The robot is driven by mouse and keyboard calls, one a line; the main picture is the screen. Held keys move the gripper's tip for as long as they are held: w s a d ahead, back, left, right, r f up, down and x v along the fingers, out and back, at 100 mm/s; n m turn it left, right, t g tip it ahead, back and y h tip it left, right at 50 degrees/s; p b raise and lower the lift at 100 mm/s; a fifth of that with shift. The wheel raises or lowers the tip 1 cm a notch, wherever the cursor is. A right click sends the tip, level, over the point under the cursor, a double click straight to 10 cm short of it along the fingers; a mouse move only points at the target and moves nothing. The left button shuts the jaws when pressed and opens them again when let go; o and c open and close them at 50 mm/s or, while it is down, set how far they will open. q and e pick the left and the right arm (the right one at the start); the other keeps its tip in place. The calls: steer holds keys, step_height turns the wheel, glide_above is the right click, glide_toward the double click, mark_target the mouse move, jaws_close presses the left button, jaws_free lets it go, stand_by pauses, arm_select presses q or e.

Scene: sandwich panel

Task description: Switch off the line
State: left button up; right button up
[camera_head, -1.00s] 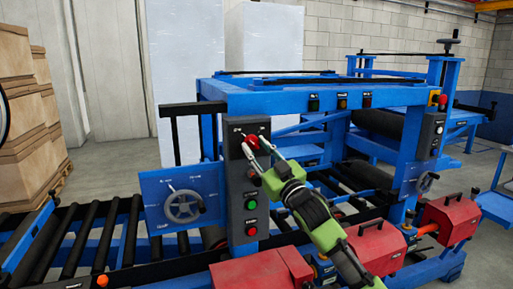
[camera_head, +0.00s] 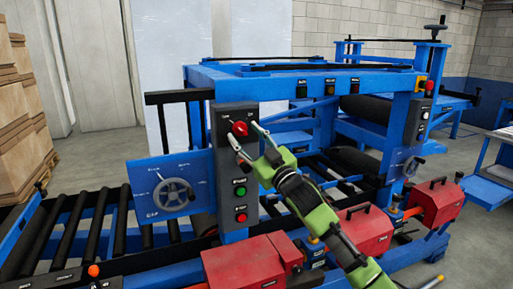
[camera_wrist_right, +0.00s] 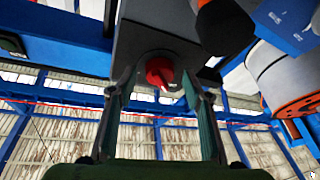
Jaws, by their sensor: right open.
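A red rotary switch (camera_head: 239,128) sits near the top of a dark grey control panel (camera_head: 224,160) on the blue machine's post. Below it are a green button (camera_head: 240,191) and a red button (camera_head: 241,217). My right gripper (camera_head: 246,136) is open just in front of the red switch, its two fingers spread at its right and lower side. In the right wrist view the red switch (camera_wrist_right: 160,72) shows between the two open fingers, beyond their tips. Contact with the switch cannot be made out. My left gripper is not in view.
A blue plate with a handwheel (camera_head: 174,194) stands left of the panel, beside a roller conveyor (camera_head: 90,222). Red boxes (camera_head: 245,263) line the machine's front under my right arm. Several small buttons (camera_head: 329,88) are on the upper beam.

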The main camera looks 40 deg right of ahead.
steer(key=v, duration=1.1)
steer(key=shift+s, duration=0.2)
steer(key=shift+f, duration=0.1)
